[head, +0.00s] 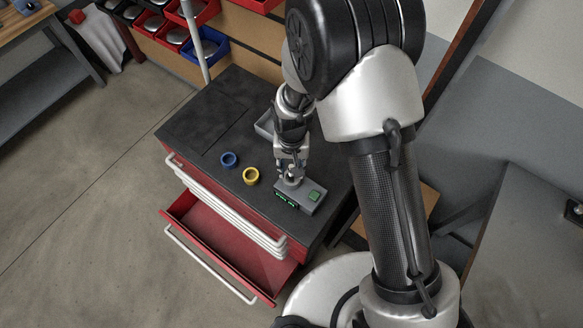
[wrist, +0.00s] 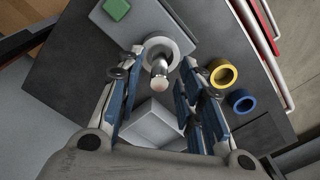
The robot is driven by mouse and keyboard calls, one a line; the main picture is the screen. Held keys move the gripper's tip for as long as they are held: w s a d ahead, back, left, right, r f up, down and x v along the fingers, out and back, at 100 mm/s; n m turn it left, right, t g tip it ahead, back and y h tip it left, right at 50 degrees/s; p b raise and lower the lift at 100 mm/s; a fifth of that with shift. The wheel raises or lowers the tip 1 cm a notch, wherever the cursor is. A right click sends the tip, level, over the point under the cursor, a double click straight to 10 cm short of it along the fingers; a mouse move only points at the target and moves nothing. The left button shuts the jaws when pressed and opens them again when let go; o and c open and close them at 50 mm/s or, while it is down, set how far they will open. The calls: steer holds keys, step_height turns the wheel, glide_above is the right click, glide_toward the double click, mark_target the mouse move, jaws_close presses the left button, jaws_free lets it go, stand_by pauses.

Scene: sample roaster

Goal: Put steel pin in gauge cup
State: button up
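The steel pin (wrist: 159,68) stands in the pale round gauge cup (wrist: 173,47) in the wrist view; its lower end is hidden inside the cup. The cup is on a grey gauge box (head: 305,204) with a green button and a lit green display, on the dark bench top. My gripper (wrist: 161,58) is open, with one blue-padded finger on each side of the pin and gaps showing between. In the head view my gripper (head: 291,176) is low over the cup and mostly hides the pin.
A yellow ring (head: 251,183) and a blue ring (head: 229,165) lie left of the gauge. A light grey tray (head: 263,129) is behind my gripper. The red cabinet's drawer (head: 225,245) stands open at the front. The bench top's far left is clear.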

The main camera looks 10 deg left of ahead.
step_height(320, 180, up, 10)
steer(key=shift+f+p, duration=0.25)
steer(key=shift+p, duration=0.85)
steer(key=d+r+m+t, duration=0.1)
steer(key=d+r, duration=0.4)
steer(key=r, duration=0.3)
steer(key=d+r+t, duration=0.1)
steer(key=d+r, duration=0.5)
steer(key=r, duration=0.3)
steer(key=s+d+r+t, duration=0.1)
steer(key=s+d+r, duration=0.4)
steer(key=s+d, duration=0.1)
steer(key=s+d+r+m+t, duration=0.1)
steer(key=s+d+r, duration=0.3)
steer(key=s+d, duration=0.2)
steer(key=s, duration=0.2)
steer(key=shift+s+d+r+t, duration=0.3)
steer(key=shift+s+d+r, duration=0.1)
